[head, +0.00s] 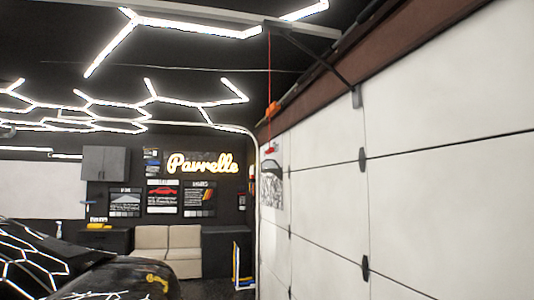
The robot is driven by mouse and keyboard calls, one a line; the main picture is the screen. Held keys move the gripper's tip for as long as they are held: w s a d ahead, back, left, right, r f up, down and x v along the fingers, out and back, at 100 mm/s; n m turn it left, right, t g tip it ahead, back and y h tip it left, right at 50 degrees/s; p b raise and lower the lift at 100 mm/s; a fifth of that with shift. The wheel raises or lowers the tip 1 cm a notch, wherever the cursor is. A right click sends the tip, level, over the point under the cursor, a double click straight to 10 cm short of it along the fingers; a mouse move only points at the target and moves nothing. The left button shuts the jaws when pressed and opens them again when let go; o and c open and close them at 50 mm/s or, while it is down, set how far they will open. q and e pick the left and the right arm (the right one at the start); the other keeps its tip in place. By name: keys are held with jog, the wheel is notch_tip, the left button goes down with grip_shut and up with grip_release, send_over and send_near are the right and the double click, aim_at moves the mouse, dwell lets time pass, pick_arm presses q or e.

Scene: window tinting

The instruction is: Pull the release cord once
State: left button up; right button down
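The release cord (269,65) is a thin red line in the head view. It hangs down from the dark opener arm and rail under the ceiling. The cord hangs about straight down. Neither of my grippers shows in this view.
The paneled garage door fills the right side, with its curved track (250,135) at its left edge. A dark car (60,265) stands at the lower left. A beige sofa (168,245) and dark cabinets (105,163) are at the back wall.

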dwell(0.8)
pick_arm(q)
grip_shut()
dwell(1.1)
